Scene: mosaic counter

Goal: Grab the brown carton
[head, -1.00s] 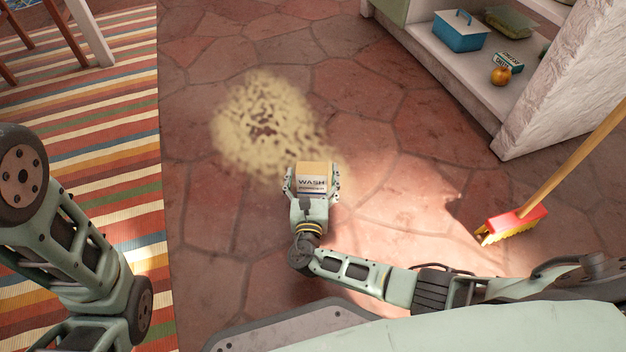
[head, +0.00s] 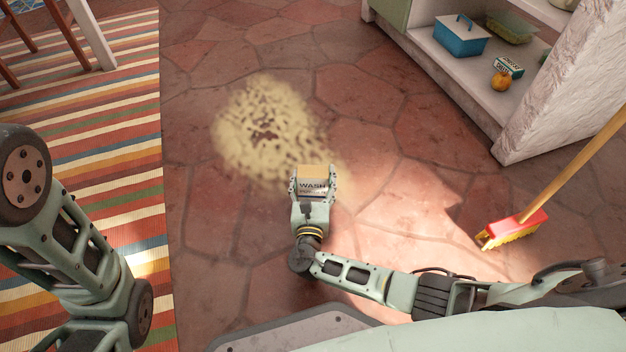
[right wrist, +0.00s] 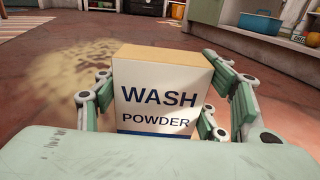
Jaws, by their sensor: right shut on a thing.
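The carton (head: 312,172) stands upright over the tiled floor, with a tan-brown top and a pale front reading "WASH POWDER". It fills the middle of the right wrist view (right wrist: 165,97). My right gripper (head: 314,183) is shut on it, one finger on each side. In the right wrist view the fingers (right wrist: 165,85) press against its left and right sides. Its underside is hidden, so I cannot tell whether it touches the floor. My left arm shows at the left of the head view, but its gripper is out of frame.
A pale yellowish patch of spilled powder (head: 240,145) lies just beyond the carton. A red-headed broom (head: 517,228) is at the right. A low shelf (head: 455,75) with a blue box (head: 460,38) stands at the back right. A striped rug (head: 110,130) covers the left.

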